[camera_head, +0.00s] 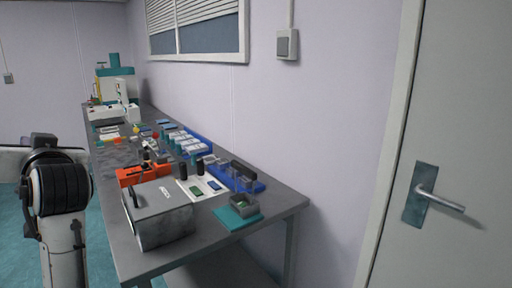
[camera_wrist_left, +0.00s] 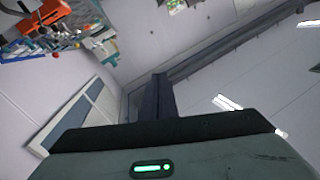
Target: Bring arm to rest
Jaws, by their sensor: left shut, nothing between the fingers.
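My left arm (camera_head: 62,205) stands at the lower left of the head view, beside the workbench and apart from it. The left gripper (camera_wrist_left: 158,80) shows in the left wrist view as two dark fingers closed together, with nothing between them. In the head view, its fingers cannot be made out clearly. The wrist view is tilted and shows the bench items at its upper left, away from the fingers. My right arm and gripper are not in view.
A long grey workbench (camera_head: 275,205) runs along the wall. It carries a grey box (camera_head: 160,218), an orange toolbox (camera_head: 130,176), blue trays (camera_head: 252,184), a teal tray (camera_head: 232,221) and a white-and-teal machine (camera_head: 115,88). A door (camera_head: 460,120) is at right. Teal floor shows left of the bench.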

